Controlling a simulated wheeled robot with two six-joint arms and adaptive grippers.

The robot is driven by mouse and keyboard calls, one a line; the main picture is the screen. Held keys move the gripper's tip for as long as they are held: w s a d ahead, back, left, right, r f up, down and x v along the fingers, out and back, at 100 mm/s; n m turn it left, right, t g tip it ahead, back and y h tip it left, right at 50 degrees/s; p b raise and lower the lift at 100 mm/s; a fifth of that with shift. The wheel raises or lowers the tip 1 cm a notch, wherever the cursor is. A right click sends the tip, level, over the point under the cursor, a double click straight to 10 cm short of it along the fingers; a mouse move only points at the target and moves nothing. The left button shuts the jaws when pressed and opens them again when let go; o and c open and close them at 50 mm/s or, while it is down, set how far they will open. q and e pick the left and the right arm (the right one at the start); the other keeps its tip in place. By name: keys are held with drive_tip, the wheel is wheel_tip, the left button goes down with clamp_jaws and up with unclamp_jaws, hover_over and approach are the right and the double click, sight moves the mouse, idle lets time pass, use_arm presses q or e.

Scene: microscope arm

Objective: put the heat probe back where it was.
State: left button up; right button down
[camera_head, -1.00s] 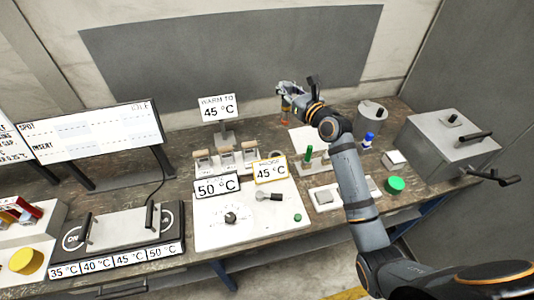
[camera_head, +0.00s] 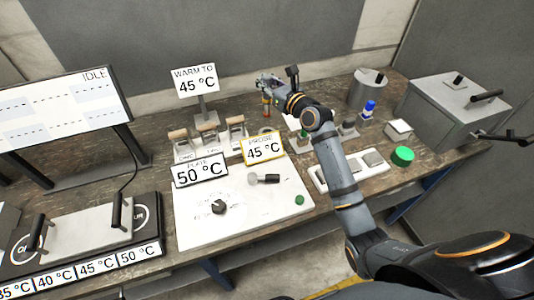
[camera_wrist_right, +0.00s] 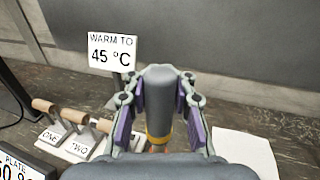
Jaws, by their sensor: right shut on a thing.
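The heat probe (camera_wrist_right: 158,88) is a dark grey cylinder with a yellow band, upright between the fingers of my right gripper (camera_wrist_right: 160,112) in the right wrist view. The gripper is shut on it. In the head view my right gripper (camera_head: 269,84) is at the back of the bench, right of the "WARM TO 45 °C" sign (camera_head: 195,80). The probe's orange lower part (camera_head: 266,102) shows below it. The fingers hide much of the probe, and I cannot tell whether its tip touches anything. My left gripper is not in view.
Three labelled blocks with wooden tops (camera_head: 208,136) stand left of the gripper. The white control panel (camera_head: 240,215) carries "PLATE 50 °C" (camera_head: 200,170) and "PROBE 45 °C" (camera_head: 263,149) signs. Green (camera_head: 303,137) and blue-topped (camera_head: 368,110) items and a grey box (camera_head: 455,110) are to the right.

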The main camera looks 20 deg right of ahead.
sight(266, 115)
wheel_tip(266, 115, down, 3)
drive_tip(key=shift+s+f+b, duration=0.1)
drive_tip(key=shift+b, duration=0.7)
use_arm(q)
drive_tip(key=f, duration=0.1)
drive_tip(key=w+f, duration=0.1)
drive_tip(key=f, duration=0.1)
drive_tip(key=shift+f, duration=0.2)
use_arm(e)
wheel_tip(266, 115, down, 5)
drive_tip(key=shift+b, duration=0.5)
use_arm(q)
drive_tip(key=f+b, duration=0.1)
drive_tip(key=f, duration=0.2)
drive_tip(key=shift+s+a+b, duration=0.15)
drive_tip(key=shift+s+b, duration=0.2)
drive_tip(key=shift+b, duration=0.05)
use_arm(e)
wheel_tip(266, 115, down, 5)
drive_tip(key=shift+r, duration=0.1)
drive_tip(key=c, duration=1.1)
unclamp_jaws()
drive_tip(key=shift+f, duration=0.2)
